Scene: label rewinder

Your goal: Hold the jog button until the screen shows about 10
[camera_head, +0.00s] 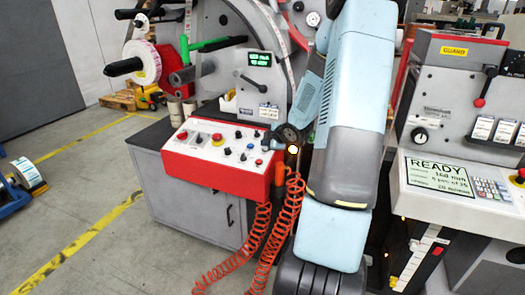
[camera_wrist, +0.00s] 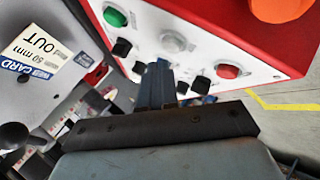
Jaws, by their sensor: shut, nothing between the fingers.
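The red control box (camera_head: 215,165) has a white sloped top with several buttons and knobs. In the wrist view, a green button (camera_wrist: 115,17), a white button (camera_wrist: 172,42) and a red button (camera_wrist: 228,71) stand in a row, with black knobs beside them. I cannot read which one is the jog button. My gripper (camera_wrist: 158,70) is shut and empty, its tips over the panel just below the white button. I cannot tell whether they touch anything. In the head view my gripper (camera_head: 272,139) is at the panel's right end. A small green-lit screen (camera_head: 260,59) stands behind; its digits are too small to read.
A second panel (camera_head: 440,178) at right reads READY and 160 mm. Orange coiled hoses (camera_head: 290,205) hang right of the control box. Open floor lies at left in the head view.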

